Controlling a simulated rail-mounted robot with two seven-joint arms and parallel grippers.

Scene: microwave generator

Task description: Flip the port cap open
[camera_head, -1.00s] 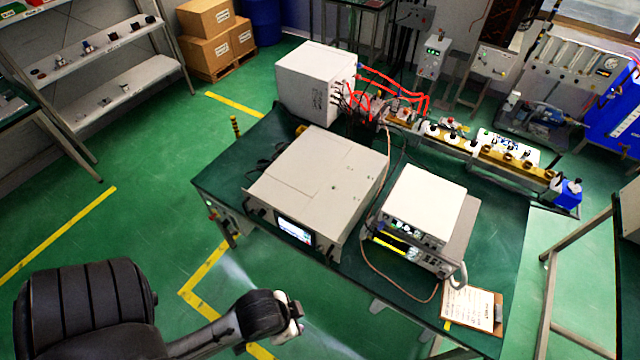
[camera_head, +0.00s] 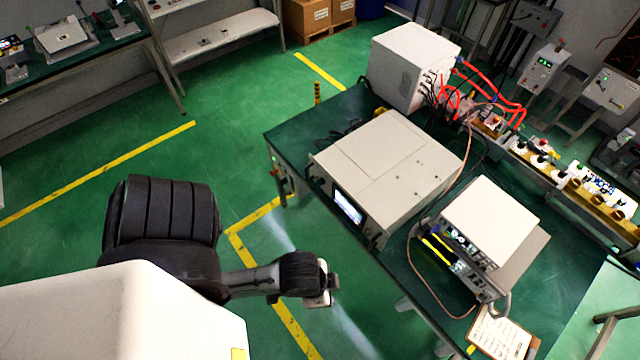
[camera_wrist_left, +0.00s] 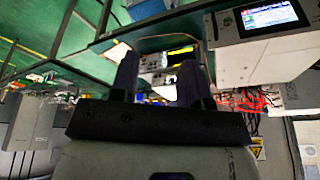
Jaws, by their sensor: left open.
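A waveguide line with several brass ring ports (camera_head: 577,184) and white ports with dark tops (camera_head: 541,160) runs along the back right of the table in the head view. Which piece is the port cap is too small to tell. My left gripper (camera_head: 328,287) is over the floor in front of the table, apart from it and far from the waveguide line. In the left wrist view my left gripper (camera_wrist_left: 158,78) shows two dark fingers spread apart with nothing between them. My right gripper is not in view.
The green table (camera_head: 310,128) holds a wide cabinet (camera_head: 390,160) with a screen, stacked instruments (camera_head: 490,220), a white box (camera_head: 410,65) with red cables (camera_head: 488,82) and a clipboard (camera_head: 503,337). A shelf (camera_head: 220,35) stands at the back.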

